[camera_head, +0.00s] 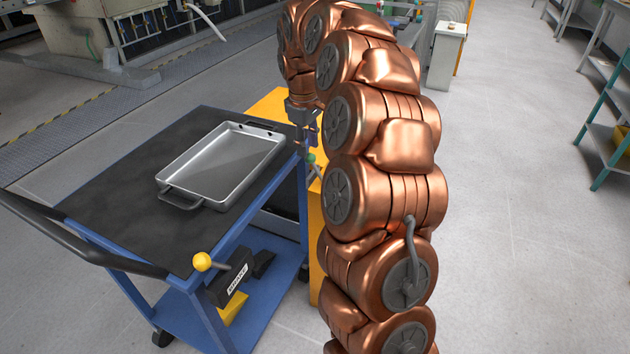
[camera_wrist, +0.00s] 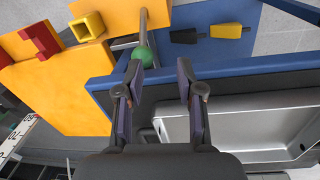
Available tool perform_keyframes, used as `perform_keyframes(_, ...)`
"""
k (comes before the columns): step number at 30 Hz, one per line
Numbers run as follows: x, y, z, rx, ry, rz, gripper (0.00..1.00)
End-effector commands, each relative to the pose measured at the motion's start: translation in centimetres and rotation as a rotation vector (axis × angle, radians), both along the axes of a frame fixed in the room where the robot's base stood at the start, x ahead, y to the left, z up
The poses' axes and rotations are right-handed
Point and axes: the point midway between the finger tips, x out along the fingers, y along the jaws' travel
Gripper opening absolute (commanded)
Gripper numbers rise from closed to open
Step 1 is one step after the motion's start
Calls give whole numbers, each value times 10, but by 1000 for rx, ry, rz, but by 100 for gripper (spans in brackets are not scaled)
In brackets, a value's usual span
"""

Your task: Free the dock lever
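A green ball knob (camera_wrist: 141,54) sits on a grey rod (camera_wrist: 124,42) at the yellow dock (camera_wrist: 55,90) in the wrist view. I take this as the dock lever. The knob also shows in the head view (camera_head: 310,158), just below my gripper. My gripper (camera_wrist: 162,72) is open with nothing between its fingers. The knob lies just beyond the left finger's tip, partly hidden by it; I cannot tell whether they touch. A blue cart (camera_head: 227,252) with a black top stands beside the dock. A yellow-knobbed lever (camera_head: 203,262) with a labelled black block sits at the cart's front corner.
A metal tray (camera_head: 236,166) with handles lies on the cart top, close to my gripper's right finger in the wrist view. A yellow square socket (camera_wrist: 88,26) and a red part (camera_wrist: 42,42) sit on the dock. Floor to the right is clear; a shelf (camera_head: 606,125) stands beyond.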

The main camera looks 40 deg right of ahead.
Motion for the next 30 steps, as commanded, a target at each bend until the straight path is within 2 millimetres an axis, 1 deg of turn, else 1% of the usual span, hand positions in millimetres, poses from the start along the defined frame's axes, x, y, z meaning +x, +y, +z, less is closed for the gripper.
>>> perform_keyframes(1,4,-8,-14,-4,2,-3,37)
perform_keyframes(3,8,-17,-18,-10,1,-2,37)
perform_keyframes(6,10,-24,-21,-16,-1,-3,37)
perform_keyframes(11,11,-26,-28,-16,0,-3,37)
perform_keyframes(14,11,-26,-39,-15,3,-3,37)
perform_keyframes(24,12,-30,-88,-15,2,-3,37)
perform_keyframes(27,13,-31,-96,-15,0,-3,37)
perform_keyframes(30,13,-31,-98,-16,0,-3,37)
